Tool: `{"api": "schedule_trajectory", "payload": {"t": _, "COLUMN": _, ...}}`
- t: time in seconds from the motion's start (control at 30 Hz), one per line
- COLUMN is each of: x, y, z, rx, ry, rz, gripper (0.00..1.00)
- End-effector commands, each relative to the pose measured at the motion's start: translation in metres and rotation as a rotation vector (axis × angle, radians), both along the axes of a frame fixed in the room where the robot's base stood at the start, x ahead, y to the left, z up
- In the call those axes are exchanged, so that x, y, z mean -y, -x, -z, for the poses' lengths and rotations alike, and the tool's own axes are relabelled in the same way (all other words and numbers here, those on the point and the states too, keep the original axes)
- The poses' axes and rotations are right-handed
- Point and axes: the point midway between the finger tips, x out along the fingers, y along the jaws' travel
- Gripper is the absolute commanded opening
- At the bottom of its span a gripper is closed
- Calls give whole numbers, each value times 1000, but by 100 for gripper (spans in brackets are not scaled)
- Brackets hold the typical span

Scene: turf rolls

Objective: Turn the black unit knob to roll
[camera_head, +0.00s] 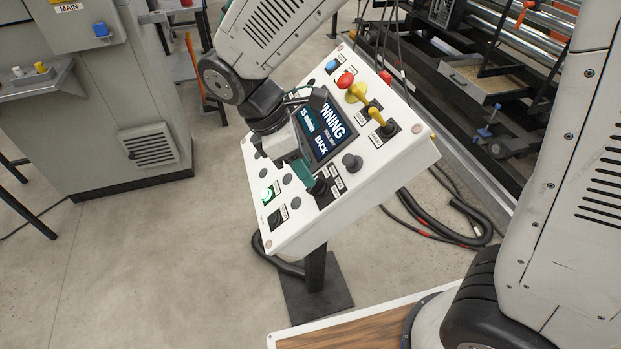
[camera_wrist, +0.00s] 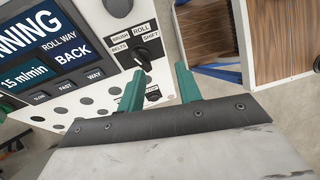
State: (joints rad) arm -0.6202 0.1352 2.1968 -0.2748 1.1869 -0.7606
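The black unit knob (camera_head: 318,187) is on the lower part of the white control panel (camera_head: 366,160). In the wrist view the knob (camera_wrist: 143,60) is surrounded by labels reading BRUSH, ROLL, BELTS and SHIFT. My gripper (camera_wrist: 159,70) has two green fingers spread apart with nothing between them. The knob lies just beyond the left fingertip, left of the gap's middle; I cannot tell whether they touch. In the head view my gripper (camera_head: 302,168) is close to the knob and hides part of the panel. The knob's exact pointing direction is unclear.
The panel's screen (camera_head: 325,128) shows RUNNING, 15 m/min and BACK. A grey cabinet (camera_head: 120,110) stands left.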

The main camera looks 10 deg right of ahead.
Motion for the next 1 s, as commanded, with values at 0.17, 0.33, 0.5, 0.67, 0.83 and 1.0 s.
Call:
{"api": "schedule_trajectory", "payload": {"t": 0.17, "x": -12, "y": -27, "z": 0, "rx": -63, "ry": -8, "rz": -274, "gripper": 35}}
{"api": "schedule_trajectory", "payload": {"t": 0.33, "x": -11, "y": -29, "z": 0, "rx": -102, "ry": -15, "rz": -384, "gripper": 35}}
{"api": "schedule_trajectory", "payload": {"t": 0.5, "x": -2, "y": -27, "z": 16, "rx": -111, "ry": -16, "rz": -394, "gripper": 35}}
{"api": "schedule_trajectory", "payload": {"t": 0.67, "x": 9, "y": -25, "z": 40, "rx": -110, "ry": -17, "rz": -392, "gripper": 35}}
{"api": "schedule_trajectory", "payload": {"t": 0.83, "x": 19, "y": -24, "z": 59, "rx": -109, "ry": -17, "rz": -391, "gripper": 35}}
{"api": "schedule_trajectory", "payload": {"t": 1.0, "x": 23, "y": -23, "z": 68, "rx": -107, "ry": -17, "rz": -391, "gripper": 35}}
